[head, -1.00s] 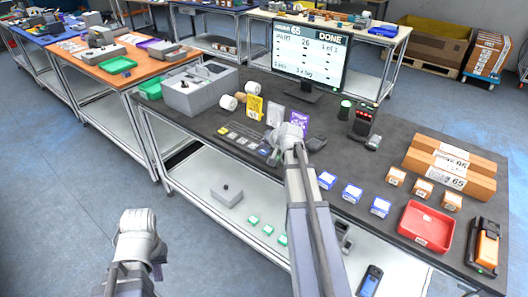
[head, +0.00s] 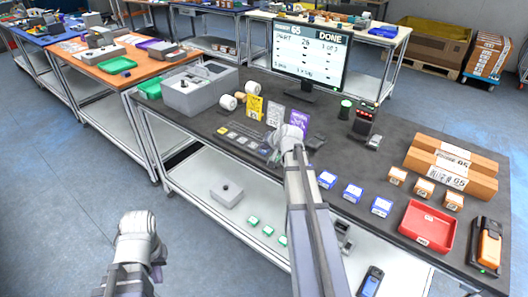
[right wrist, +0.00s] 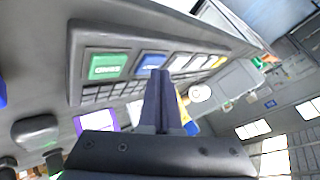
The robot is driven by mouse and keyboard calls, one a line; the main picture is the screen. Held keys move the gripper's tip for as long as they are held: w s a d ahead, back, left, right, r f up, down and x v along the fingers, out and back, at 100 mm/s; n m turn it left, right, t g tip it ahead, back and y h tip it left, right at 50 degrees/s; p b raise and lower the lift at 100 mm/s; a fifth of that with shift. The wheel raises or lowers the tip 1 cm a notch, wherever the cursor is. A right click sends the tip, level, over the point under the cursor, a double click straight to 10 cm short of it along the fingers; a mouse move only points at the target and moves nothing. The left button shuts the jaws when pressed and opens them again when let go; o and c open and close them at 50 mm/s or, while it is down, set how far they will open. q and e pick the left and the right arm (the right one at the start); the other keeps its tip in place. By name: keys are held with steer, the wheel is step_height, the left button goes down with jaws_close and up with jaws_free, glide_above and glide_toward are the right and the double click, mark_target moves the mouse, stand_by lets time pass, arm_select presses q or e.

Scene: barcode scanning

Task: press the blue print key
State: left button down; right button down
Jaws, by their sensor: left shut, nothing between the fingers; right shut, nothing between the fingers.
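The key panel shows close up in the right wrist view, with a green key (right wrist: 106,66), the blue key (right wrist: 152,59) beside it, then white keys and a yellow one. My right gripper (right wrist: 160,76) is shut and empty, its tips over the lower part of the blue key. I cannot tell whether they touch it. In the head view my right gripper (head: 274,156) is at the panel's right end and partly hides the keys there. My left gripper (head: 140,232) is at lower left, off the table and holding nothing; its fingertips are hard to make out.
A monitor (head: 310,52) reading DONE stands behind the panel. Yellow, white and purple cards (head: 299,121) stand behind the keys. A grey box (head: 201,88) is at left. Blue-topped boxes (head: 352,193), a red tray (head: 426,227) and a handheld scanner (head: 486,243) are at right.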

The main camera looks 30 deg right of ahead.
mark_target(265, 153)
steer(key=shift+f, duration=0.35)
steer(key=shift+r, duration=0.15)
stand_by(0.4)
steer(key=shift+r+p, duration=0.6)
steer(key=shift+r, duration=0.15)
step_height(265, 153, up, 5)
steer(key=p, duration=0.5)
stand_by(0.6)
